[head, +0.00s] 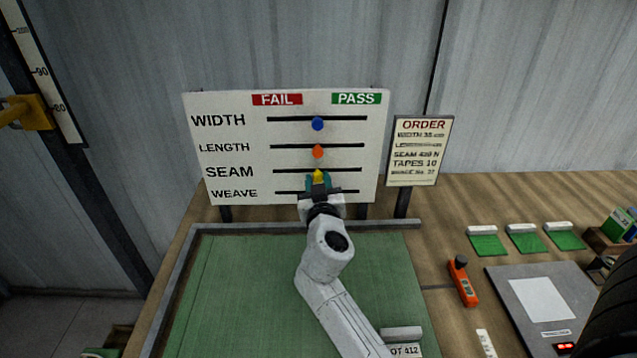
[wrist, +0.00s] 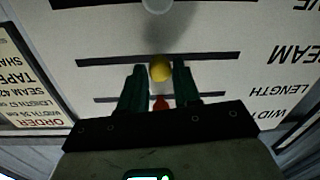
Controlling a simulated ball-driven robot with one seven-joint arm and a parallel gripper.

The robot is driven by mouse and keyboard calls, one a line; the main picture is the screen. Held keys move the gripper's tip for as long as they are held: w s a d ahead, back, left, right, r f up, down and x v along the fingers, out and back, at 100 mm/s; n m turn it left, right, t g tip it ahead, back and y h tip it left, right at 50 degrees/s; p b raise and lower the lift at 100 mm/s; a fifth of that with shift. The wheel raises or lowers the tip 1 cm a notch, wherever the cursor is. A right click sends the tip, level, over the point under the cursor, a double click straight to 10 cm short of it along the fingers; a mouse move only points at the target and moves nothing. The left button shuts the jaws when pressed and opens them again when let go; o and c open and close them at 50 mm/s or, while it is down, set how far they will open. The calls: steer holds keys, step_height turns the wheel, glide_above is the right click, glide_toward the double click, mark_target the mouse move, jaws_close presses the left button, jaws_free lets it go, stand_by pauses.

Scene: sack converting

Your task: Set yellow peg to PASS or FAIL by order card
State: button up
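The yellow peg (head: 319,175) sits on the SEAM row's slot of the white board (head: 232,130), about midway along it, left of the area below the green PASS label (head: 356,98) and right of that below the red FAIL label (head: 277,99). My gripper (head: 320,184) is at the board with its two teal fingers on either side of this peg. In the wrist view the yellow peg (wrist: 160,69) shows between the fingertips, and the fingers look open around it. The order card (head: 419,150) stands right of the board; its SEAM line seems to read 420 N, but the print is small.
A blue peg (head: 317,124) and an orange peg (head: 318,152) sit mid-slot above. A pale peg (wrist: 157,4) shows on the WEAVE row. A green mat (head: 240,285) lies below the board; an orange tool (head: 462,281) and grey plate (head: 500,290) lie right.

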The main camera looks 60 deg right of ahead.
jaws_close()
steer(key=s+d, duration=0.1)
steer(key=s, duration=0.1)
steer(key=s+d, duration=0.2)
steer(key=s, duration=0.1)
steer(key=s+d, duration=0.1)
steer(key=s, duration=0.1)
steer(key=shift+s+d, duration=0.25)
steer(key=shift+s, duration=0.1)
steer(key=shift+o, duration=2.2)
jaws_free()
